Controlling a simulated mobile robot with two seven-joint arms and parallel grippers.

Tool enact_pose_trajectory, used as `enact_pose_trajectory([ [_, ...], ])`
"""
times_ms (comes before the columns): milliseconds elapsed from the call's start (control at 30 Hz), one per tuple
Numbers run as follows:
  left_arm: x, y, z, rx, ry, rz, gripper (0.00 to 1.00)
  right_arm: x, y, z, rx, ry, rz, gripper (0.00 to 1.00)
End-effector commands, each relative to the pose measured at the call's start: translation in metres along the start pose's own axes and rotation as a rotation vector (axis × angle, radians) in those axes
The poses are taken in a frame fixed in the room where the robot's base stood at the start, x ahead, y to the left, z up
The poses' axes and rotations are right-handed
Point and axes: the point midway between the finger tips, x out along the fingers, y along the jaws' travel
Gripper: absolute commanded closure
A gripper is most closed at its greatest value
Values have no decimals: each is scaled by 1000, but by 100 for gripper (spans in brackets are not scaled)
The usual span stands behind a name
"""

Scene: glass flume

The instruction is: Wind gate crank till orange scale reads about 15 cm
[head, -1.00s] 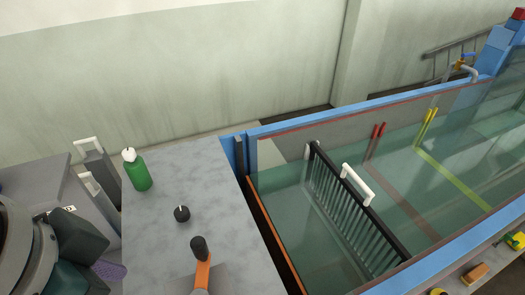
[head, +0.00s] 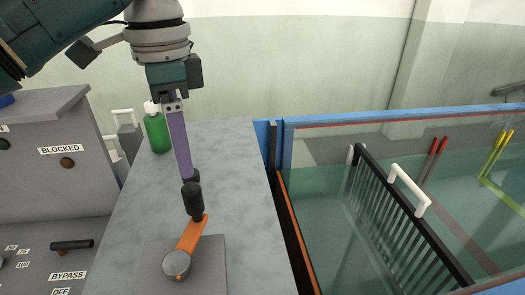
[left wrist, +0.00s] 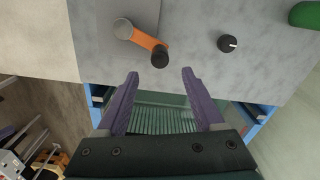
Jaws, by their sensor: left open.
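The gate crank has an orange arm (head: 192,232) on a round grey hub (head: 176,264), with an upright black handle (head: 193,203) at its far end. It stands on the grey marbled counter (head: 245,190). My left gripper (left wrist: 160,73) is open and empty, pointing down. In the left wrist view the black handle (left wrist: 160,57) shows just beyond the gap between the purple fingertips. In the head view one purple finger (head: 180,140) overlaps the space just behind the handle; contact cannot be told. No orange scale can be read. My right gripper is not in view.
A black dial knob (left wrist: 227,43) and a green bottle (head: 157,132) stand on the counter. A grey panel (head: 60,170) with labels such as BLOCKED and BYPASS is at left. The glass flume with a black rack (head: 400,215) lies at right.

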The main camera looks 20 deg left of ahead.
Motion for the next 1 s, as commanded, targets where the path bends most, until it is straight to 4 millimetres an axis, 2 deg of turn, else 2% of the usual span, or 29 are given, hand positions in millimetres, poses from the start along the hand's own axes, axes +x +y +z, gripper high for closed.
enact_pose_trajectory([
  [167,21,0,1,-2,-5,3,31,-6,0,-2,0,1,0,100],
  [300,50,1,1,-2,-6,4,31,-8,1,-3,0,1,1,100],
  [500,83,0,0,-2,-2,2,31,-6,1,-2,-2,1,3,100],
  [700,95,0,1,-1,-1,-2,31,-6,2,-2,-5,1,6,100],
  [933,95,0,0,-1,-1,-2,31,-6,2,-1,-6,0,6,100],
  [1000,95,0,0,-1,0,-2,39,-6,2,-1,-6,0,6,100],
])
